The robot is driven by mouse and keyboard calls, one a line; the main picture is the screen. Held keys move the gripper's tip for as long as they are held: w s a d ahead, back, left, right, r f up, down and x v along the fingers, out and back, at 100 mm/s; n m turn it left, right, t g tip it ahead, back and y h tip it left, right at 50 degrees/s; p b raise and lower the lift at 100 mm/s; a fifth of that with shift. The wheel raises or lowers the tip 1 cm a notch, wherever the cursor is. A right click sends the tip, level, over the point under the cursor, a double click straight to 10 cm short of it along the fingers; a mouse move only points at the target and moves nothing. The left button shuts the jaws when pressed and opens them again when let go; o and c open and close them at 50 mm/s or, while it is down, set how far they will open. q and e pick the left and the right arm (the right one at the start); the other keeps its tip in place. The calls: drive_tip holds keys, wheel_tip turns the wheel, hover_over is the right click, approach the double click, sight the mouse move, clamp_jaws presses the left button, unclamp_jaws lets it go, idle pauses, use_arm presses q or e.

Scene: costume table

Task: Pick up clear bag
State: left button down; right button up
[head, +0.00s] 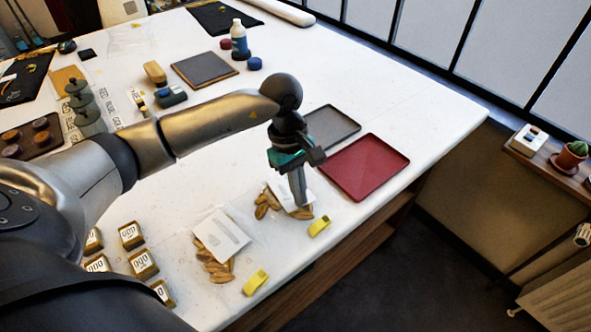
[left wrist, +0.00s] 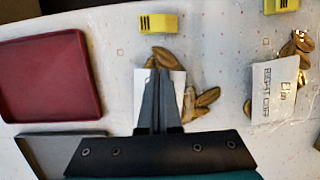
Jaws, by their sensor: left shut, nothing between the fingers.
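Two clear bags with brown pieces and white labels lie on the white table. The nearer bag (head: 222,240) is at lower centre in the head view; it also shows at the right of the left wrist view, its label lettered (left wrist: 275,95). The farther bag (head: 267,203) is partly hidden by my left gripper (head: 301,201). In the left wrist view my left gripper (left wrist: 160,72) is shut, its fingers together over the white label and brown pieces of this bag (left wrist: 205,98). Nothing is held. I cannot tell whether the tips touch the bag. My right gripper is not in view.
Small yellow items (head: 319,226) (head: 256,281) lie near each bag by the table edge. A red tray (head: 365,166) and a grey tray (head: 331,126) lie just beyond my left gripper. Several labelled blocks (head: 131,235) stand at lower left.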

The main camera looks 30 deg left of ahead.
sight(314, 218)
use_arm(q)
drive_tip(key=d, duration=0.1)
drive_tip(key=s+d, duration=0.1)
drive_tip(key=d, duration=0.1)
drive_tip(key=shift+s+d+r+p, duration=0.15)
drive_tip(key=shift+r+p, duration=0.1)
drive_tip(key=shift+p, duration=0.15)
drive_tip(key=s+d, duration=0.1)
drive_tip(key=d, duration=0.1)
drive_tip(key=s+d, duration=0.1)
drive_tip(key=d, duration=0.2)
drive_tip(key=s+d+b, duration=0.1)
drive_tip(key=d, duration=0.1)
drive_tip(key=shift+d, duration=0.25)
drive_tip(key=shift+a, duration=0.1)
